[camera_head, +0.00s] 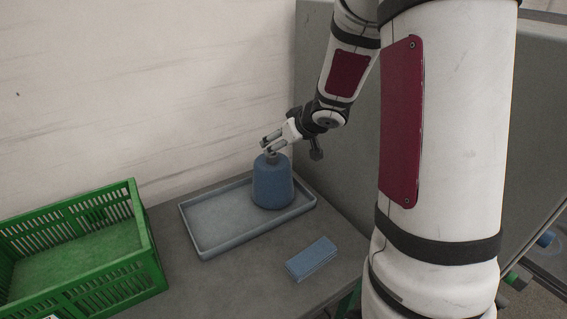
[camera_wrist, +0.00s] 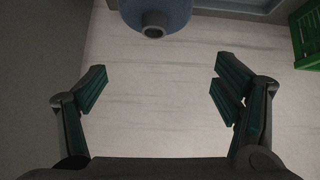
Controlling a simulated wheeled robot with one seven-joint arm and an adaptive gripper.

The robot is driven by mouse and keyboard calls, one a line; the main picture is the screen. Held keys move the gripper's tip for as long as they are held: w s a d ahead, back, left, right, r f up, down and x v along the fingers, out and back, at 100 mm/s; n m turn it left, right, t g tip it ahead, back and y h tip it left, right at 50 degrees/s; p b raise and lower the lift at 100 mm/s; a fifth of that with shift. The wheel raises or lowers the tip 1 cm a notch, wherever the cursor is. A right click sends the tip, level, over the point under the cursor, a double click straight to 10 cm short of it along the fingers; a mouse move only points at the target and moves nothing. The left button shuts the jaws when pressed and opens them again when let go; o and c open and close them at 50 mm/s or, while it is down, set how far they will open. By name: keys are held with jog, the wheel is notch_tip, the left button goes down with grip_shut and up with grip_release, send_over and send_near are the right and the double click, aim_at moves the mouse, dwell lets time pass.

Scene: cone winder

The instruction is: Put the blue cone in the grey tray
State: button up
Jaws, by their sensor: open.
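The blue cone (camera_head: 272,182) stands upright in the right end of the grey tray (camera_head: 206,246). Its narrow grey tip points up. The cone also shows at the top edge of the wrist view (camera_wrist: 158,14), cut off by the frame, and a strip of the tray's rim (camera_wrist: 240,6) shows beside it. My gripper (camera_head: 270,143) is just above the cone's top in the head view. In the wrist view my gripper (camera_wrist: 160,85) has its fingers wide apart, with nothing between them. The cone lies beyond the fingertips there, apart from them.
A green crate (camera_head: 75,245) stands on the table left of the tray, empty as far as I see; its corner shows in the wrist view (camera_wrist: 308,35). A folded blue cloth (camera_head: 312,258) lies in front of the tray. A pale wall (camera_head: 130,90) and a grey panel (camera_head: 335,100) stand behind.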

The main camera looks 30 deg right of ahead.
jog(key=s+a+r+m+g+h, duration=0.15)
jog(key=s+a+r+h, duration=0.25)
jog(key=s+r, duration=0.75)
jog(key=s+a+r+g+y, duration=0.1)
jog(key=s+a+y, duration=0.3)
jog(key=s+a, duration=1)
jog(key=s+n+g, duration=0.1)
jog(key=s, duration=0.2)
jog(key=shift+s+a+r, duration=0.15)
jog(key=shift+s+r, duration=0.15)
jog(key=shift+r, duration=0.1)
jog(key=shift+g, duration=0.25)
